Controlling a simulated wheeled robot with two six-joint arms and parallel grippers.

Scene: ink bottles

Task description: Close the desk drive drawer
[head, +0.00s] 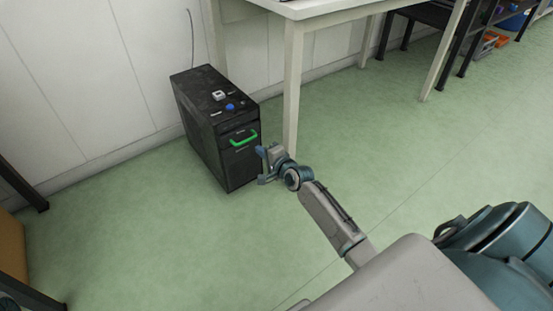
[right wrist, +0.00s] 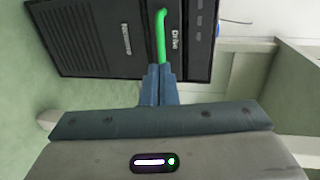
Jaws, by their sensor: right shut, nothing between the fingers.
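The desk drive (head: 208,125) is a black box standing on the floor against the wall. A green handle (head: 243,139) is on the upper part of its front face. I cannot tell how far the drawer stands out. My right gripper (head: 261,164) is shut and empty, just in front of the drive and a little below and right of the handle. In the right wrist view, the shut fingers (right wrist: 159,84) point at the front of the drive (right wrist: 90,38), with their tips by the green handle (right wrist: 161,30). Whether they touch is unclear. My left gripper is not in view.
A white desk (head: 293,90) stands right of the drive, its leg close behind my right gripper. A white cube (head: 219,95) and a blue knob (head: 230,107) are on the drive's top. The green floor (head: 160,220) is clear in front.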

